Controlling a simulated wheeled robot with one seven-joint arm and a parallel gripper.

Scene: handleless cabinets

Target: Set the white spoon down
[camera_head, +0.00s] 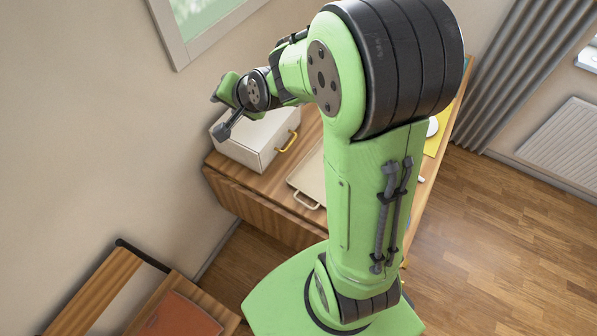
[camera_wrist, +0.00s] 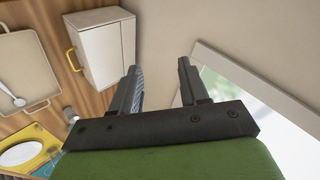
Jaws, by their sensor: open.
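The white spoon (camera_wrist: 19,101) lies in a shallow beige tray (camera_wrist: 38,70) at the left of the wrist view, with its handle running out of the picture. In the head view the tray (camera_head: 308,178) shows partly on the wooden cabinet top, and I cannot make out the spoon there; my arm covers part of the tray. My gripper (camera_wrist: 160,82) is open, with nothing between its two fingers. It is raised near the wall and the white box, well apart from the spoon.
A white box (camera_head: 254,142) with a yellow handle stands on the wooden cabinet (camera_head: 250,208) below my gripper. A white plate (camera_wrist: 20,153) lies on a yellow mat (camera_wrist: 45,138). A small grey item (camera_wrist: 70,114) stands near the tray. A framed picture (camera_head: 190,22) hangs on the wall.

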